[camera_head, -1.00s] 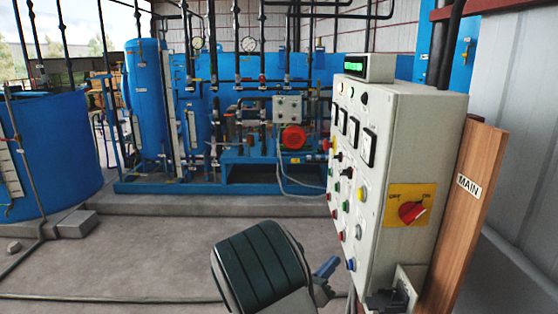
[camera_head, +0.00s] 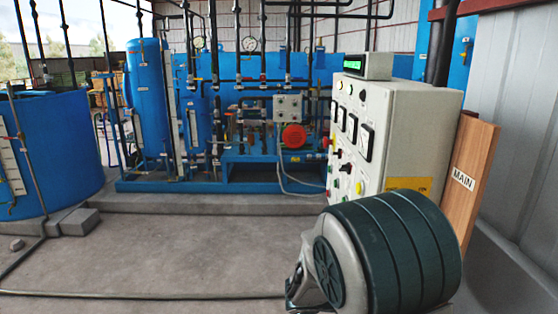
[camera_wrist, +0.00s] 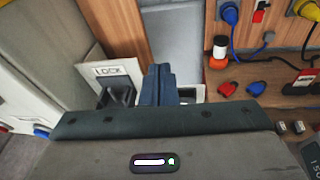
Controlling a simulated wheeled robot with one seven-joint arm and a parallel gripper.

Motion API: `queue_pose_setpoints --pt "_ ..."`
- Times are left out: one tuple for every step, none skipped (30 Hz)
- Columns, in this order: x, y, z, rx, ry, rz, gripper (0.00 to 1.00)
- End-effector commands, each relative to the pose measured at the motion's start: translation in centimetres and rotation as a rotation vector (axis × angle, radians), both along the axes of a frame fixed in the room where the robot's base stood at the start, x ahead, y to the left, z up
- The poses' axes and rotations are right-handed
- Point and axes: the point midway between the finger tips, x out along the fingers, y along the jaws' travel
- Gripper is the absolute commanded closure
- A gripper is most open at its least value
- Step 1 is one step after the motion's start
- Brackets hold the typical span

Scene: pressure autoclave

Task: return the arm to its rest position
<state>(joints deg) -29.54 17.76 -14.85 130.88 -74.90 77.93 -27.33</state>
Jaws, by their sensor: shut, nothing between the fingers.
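My gripper (camera_wrist: 160,84) shows in the wrist view as dark blue fingers pressed together, with nothing between them. In that view its tips are beside a white plate marked LOCK (camera_wrist: 108,71) and a dark bracket (camera_wrist: 119,95); I cannot tell the gap between them. In the head view my arm's ribbed dark green link (camera_head: 400,250) fills the lower right, in front of the control cabinet (camera_head: 418,125). I cannot make out the fingers in the head view. The cabinet's lower part and most of its yellow switch plate (camera_head: 409,184) are hidden by my arm.
A MAIN board (camera_head: 470,180) stands right of the cabinet.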

Motion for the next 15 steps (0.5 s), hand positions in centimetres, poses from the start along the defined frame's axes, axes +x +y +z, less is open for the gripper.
queue_pose_setpoints --pt "-1.7 -0.7 0.0 0.095 -0.059 -0.074 1.00" --pt "-2.7 -1.0 -0.1 0.149 -0.093 -0.118 1.00" --pt "-3.9 -1.1 -0.3 0.221 -0.137 -0.174 1.00" --pt "-4.9 -1.2 -0.5 0.275 -0.173 -0.218 1.00" --pt "-5.7 -1.1 -0.6 0.326 -0.208 -0.259 1.00" --pt "-6.8 -1.0 -0.8 0.396 -0.257 -0.315 1.00" --pt "-7.6 -0.8 -0.9 0.447 -0.292 -0.358 1.00" --pt "-8.3 -0.6 -1.0 0.497 -0.332 -0.399 1.00" --pt "-9.3 -0.2 -1.1 0.564 -0.382 -0.455 1.00" --pt "-9.9 0.1 -1.1 0.613 -0.421 -0.495 1.00" --pt "-10.6 0.5 -1.2 0.662 -0.460 -0.539 1.00" --pt "-11.3 1.1 -1.1 0.727 -0.513 -0.593 1.00" --pt "-11.8 1.6 -1.1 0.775 -0.554 -0.632 1.00" --pt "-12.3 2.0 -1.0 0.822 -0.594 -0.674 1.00" --pt "-12.8 2.7 -0.9 0.886 -0.649 -0.726 1.00"
